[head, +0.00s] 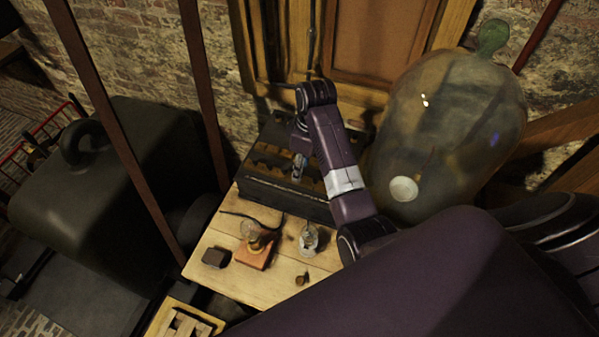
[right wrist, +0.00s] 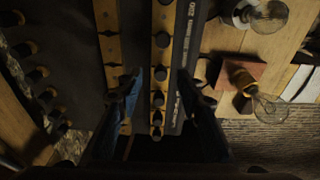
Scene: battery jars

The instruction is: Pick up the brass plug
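A small brass piece (head: 301,279), which looks like the brass plug, lies on the wooden table near its front right. I cannot make it out for certain in the right wrist view. My right gripper (head: 298,166) is over the long dark box (head: 285,196), away from that piece. In the right wrist view my right gripper (right wrist: 157,82) has its fingers apart, one on each side of a brass strip (right wrist: 158,70) with several dark round knobs. Nothing is clearly held between them. My left gripper is not in view.
A bulb (head: 252,231) on a reddish block (head: 257,253), a small glass jar (head: 308,240) and a dark block (head: 215,258) stand on the table (head: 240,285). A large glass vessel (head: 450,120) stands at the right. A brick wall is behind.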

